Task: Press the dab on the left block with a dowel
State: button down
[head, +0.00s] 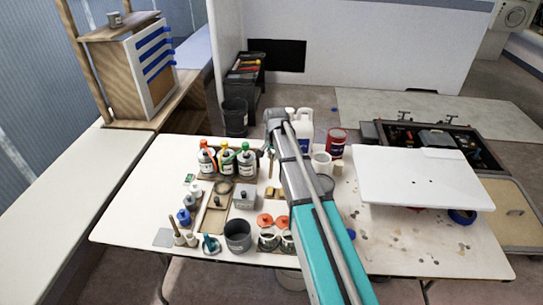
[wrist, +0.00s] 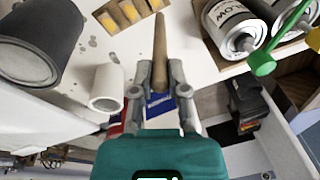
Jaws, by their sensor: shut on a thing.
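In the wrist view my gripper (wrist: 160,72) is shut on a wooden dowel (wrist: 160,40). The dowel points away from the fingers, its far end near the top of the view. Past it to the upper left, several yellow-tan blocks (wrist: 127,14) sit in a row, cut by the top edge. The dowel end appears to the right of them; I cannot tell its height or whether it touches anything. No dab can be made out on the left block. In the head view my arm hides most of the gripper and the blocks.
In the wrist view a dark can (wrist: 38,40) and a white cup (wrist: 106,88) stand left, and bottles (wrist: 238,25) stand right. In the head view a white board (head: 425,180) lies right. Tins (head: 238,235) and small tools crowd the table's left half.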

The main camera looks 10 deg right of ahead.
jog(key=shift+f+b, duration=2.9)
jog(key=shift+f, duration=0.05)
jog(key=shift+f+b, duration=0.65)
dwell(1.0)
jog(key=shift+r, duration=0.15)
